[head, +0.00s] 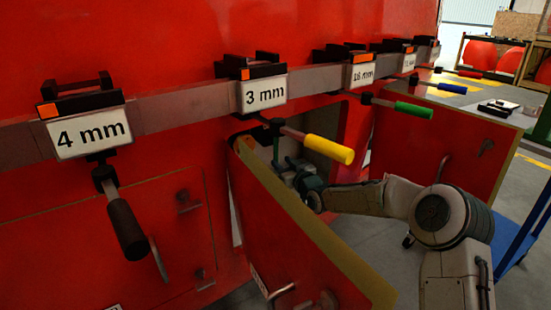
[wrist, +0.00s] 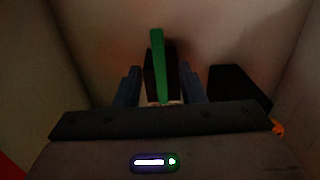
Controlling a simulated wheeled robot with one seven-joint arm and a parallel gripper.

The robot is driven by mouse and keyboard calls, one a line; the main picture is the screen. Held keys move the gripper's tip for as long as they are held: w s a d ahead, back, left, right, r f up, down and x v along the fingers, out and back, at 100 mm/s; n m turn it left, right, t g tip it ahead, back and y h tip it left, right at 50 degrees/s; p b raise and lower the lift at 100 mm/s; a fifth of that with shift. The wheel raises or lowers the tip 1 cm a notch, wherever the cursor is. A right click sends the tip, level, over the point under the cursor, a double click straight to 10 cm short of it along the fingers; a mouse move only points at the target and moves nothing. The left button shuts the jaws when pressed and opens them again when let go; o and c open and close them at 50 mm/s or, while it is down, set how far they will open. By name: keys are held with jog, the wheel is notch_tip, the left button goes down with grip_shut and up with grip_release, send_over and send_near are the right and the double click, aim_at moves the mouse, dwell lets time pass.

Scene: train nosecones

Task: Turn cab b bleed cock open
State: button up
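A green lever (wrist: 158,60), likely the bleed cock's handle, stands upright in the wrist view in front of a dark block (wrist: 152,85). No label shows which cab it belongs to. My gripper (wrist: 160,80) has its two blue-grey fingers apart, one on each side of the lever and block. The fingers do not visibly close on the lever. In the head view my gripper (head: 303,180) is inside a recess behind an open red hatch door (head: 300,240).
Pale walls close in on both sides in the wrist view, with a dark box (wrist: 240,88) at right. In the head view the hatch door stands left of my arm, another red panel (head: 440,150) right. A yellow handle (head: 330,149) hangs just above my gripper.

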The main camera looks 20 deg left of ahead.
aim_at(276, 157)
jog(key=shift+x, duration=2.7)
grip_shut()
